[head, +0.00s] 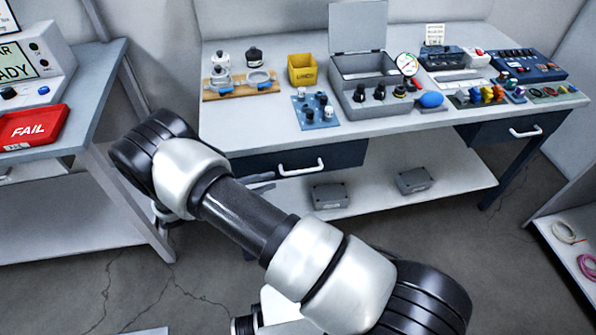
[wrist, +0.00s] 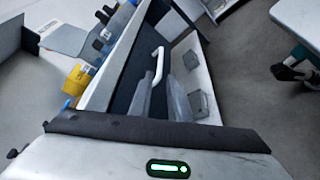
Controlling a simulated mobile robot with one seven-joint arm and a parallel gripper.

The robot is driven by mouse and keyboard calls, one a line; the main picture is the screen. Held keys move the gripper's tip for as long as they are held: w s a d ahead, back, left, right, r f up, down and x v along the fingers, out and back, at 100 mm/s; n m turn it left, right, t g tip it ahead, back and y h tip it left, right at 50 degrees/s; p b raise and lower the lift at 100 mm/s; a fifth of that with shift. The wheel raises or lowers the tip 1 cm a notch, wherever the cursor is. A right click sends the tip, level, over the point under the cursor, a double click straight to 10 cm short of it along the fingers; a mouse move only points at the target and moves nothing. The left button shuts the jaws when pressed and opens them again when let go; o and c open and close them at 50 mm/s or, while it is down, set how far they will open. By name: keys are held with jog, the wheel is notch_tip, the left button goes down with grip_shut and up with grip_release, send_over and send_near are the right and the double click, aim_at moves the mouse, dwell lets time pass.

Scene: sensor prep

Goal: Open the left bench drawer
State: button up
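The left bench drawer (head: 345,155) has a dark blue front under the left part of the bench top and looks closed. Its white bar handle (head: 302,169) is clear in the head view, and the handle also shows in the wrist view (wrist: 158,66). My gripper (head: 262,181) is just left of the handle in the head view, mostly hidden behind my arm. In the wrist view its two grey fingers (wrist: 159,98) stand apart with a gap between them, short of the handle and not touching it. Nothing shows between the fingers.
The bench top (head: 240,132) holds a yellow bin (head: 301,70), a grey open case (head: 375,103) and several small parts. Two grey boxes (head: 330,196) lie on the lower shelf. A side table with a red FAIL tray (head: 32,127) stands at left. Floor before the bench is free.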

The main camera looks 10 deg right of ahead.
aim_at(299, 172)
jog(key=x, duration=1.1)
jog(key=shift+d+f, duration=0.1)
jog(key=shift+d, duration=0.15)
grip_shut()
